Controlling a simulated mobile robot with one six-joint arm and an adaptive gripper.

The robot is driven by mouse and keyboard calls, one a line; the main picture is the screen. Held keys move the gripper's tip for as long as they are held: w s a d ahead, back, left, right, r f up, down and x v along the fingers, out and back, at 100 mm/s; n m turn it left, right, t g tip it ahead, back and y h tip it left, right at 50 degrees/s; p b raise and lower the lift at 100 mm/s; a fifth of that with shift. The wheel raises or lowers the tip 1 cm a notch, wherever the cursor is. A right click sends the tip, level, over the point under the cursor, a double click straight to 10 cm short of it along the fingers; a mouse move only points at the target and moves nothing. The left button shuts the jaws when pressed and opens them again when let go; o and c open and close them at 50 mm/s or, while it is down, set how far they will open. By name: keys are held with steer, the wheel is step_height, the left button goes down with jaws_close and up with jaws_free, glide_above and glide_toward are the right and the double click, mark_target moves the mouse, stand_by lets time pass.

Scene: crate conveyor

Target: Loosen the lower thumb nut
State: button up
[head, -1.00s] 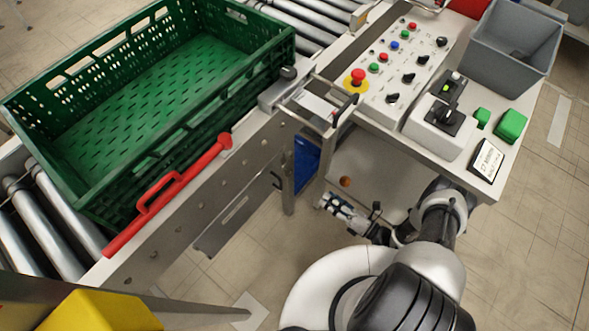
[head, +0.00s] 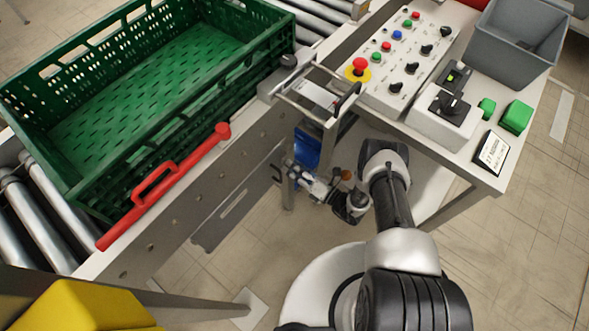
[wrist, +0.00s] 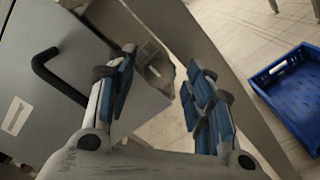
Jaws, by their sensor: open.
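I cannot make out the lower thumb nut for certain in any view. A small pale, faceted part (wrist: 155,72) shows between my fingers in the wrist view, on or near the grey metal beside the post; it may be the nut, but it is too blurred to tell. My gripper (wrist: 160,85) is open, with blue pads on both fingers and nothing held. In the head view my gripper (head: 297,172) is low beside the conveyor's side frame, near a metal leg. My arm and the gripper's own body hide part of that place.
A black bent handle (wrist: 60,75) stands out left of my fingers. A blue crate (wrist: 290,90) lies to the right on the floor. Above are the green crate (head: 175,110), a red handle (head: 165,185) and the control panel table (head: 455,150). A slanted metal post (wrist: 210,50) runs close by.

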steer(key=shift+c, duration=0.3)
steer(key=c, duration=1)
steer(key=shift+n, duration=8.9)
